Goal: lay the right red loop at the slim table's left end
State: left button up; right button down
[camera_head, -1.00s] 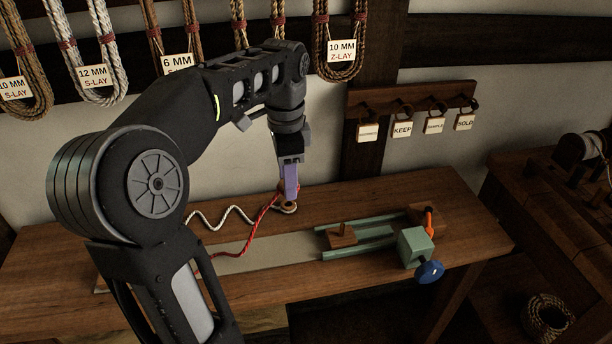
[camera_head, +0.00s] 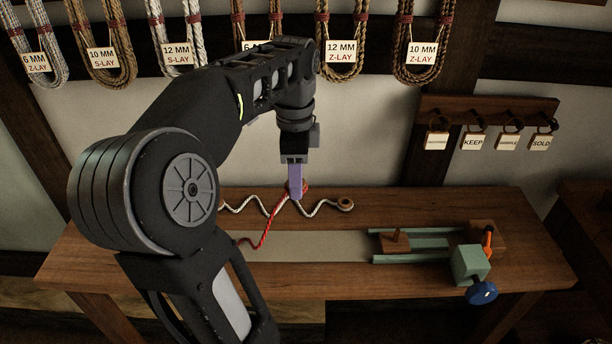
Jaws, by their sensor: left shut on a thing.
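My left gripper (camera_head: 296,192), with purple fingers pointing down, is shut on the right red loop (camera_head: 304,186), which shows just behind and beside the fingers. The red rope (camera_head: 264,236) runs from it down and left over the slim table (camera_head: 330,221). A white rope (camera_head: 322,207) lies in a zigzag along the back of the table, with a round tan end at the right. My arm hides much of the table's left end. My right gripper is not in view.
A green sliding rig (camera_head: 470,261) with a blue knob and an orange handle stands on the table's right part. A pale strip (camera_head: 320,247) lies along the table's middle. Rope hanks and a rack of labelled tags (camera_head: 487,111) hang on the wall behind.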

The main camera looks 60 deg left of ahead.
pick_arm(q)
jog(key=s+a, duration=0.6)
jog(key=s, duration=0.3)
jog(key=s+a+p, duration=0.1)
jog(key=s+a, duration=0.5)
jog(key=s, duration=0.4)
dwell(0.4)
jog(key=s+a+p, duration=0.5)
jog(key=s+a, duration=0.1)
jog(key=s, duration=0.3)
jog(key=s+a+p, duration=0.5)
jog(key=s+a, duration=0.1)
jog(key=s, duration=0.4)
dwell(0.4)
jog(key=shift+s, duration=0.15)
dwell(0.3)
